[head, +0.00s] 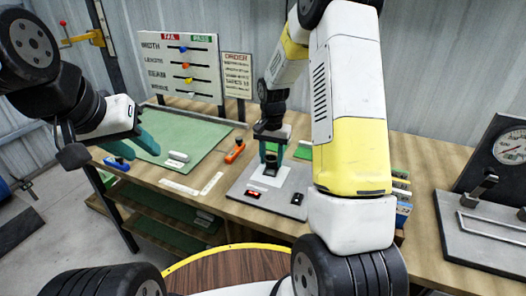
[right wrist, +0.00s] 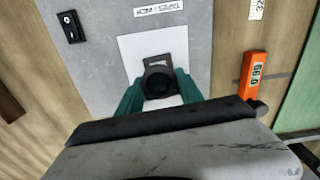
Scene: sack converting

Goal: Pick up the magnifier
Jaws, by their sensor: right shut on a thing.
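The magnifier (right wrist: 158,80) is a small black folding loupe with a round dark lens and a square frame. In the right wrist view it sits between the two teal fingertips of my right gripper (right wrist: 158,98), which is shut on it. It is over a white sheet (right wrist: 130,48) on a grey plate; I cannot tell if it touches the sheet. In the head view my right gripper (head: 271,155) points down at the same plate (head: 237,190), and the magnifier is mostly hidden. My left gripper (head: 133,148) is open and empty above the green mat's left end.
A green mat (head: 195,130) lies on the wooden bench at the left. An orange gauge (head: 235,151) lies beside the plate, and a black switch (head: 297,199) is on it. A dial instrument (head: 510,147) stands at the right. A board with coloured sliders (head: 183,65) stands behind.

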